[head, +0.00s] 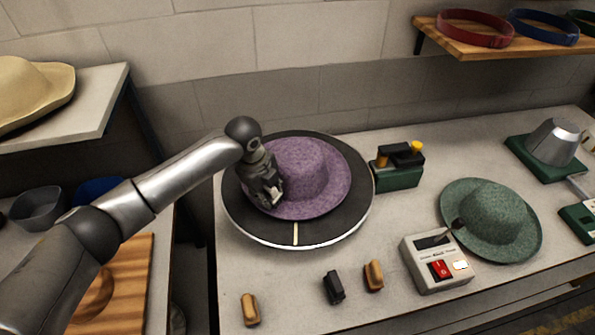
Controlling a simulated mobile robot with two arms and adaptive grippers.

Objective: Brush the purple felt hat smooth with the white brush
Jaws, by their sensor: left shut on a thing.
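The purple felt hat (318,177) lies brim down on a round black turntable (345,218) with a pale rim and a short pale mark at its front. My left gripper (270,196) reaches in from the left and points down over the left side of the hat's brim. It is shut on the white brush (279,191), of which only a small pale bit shows at the fingers. The gripper hides the rest of the brush and part of the brim, so contact with the felt cannot be told. My right gripper is not in view.
Two tan brushes (250,309) and a black one (333,287) lie in front of the turntable. A control box (436,264) with a red switch and a green hat (490,220) stand right.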

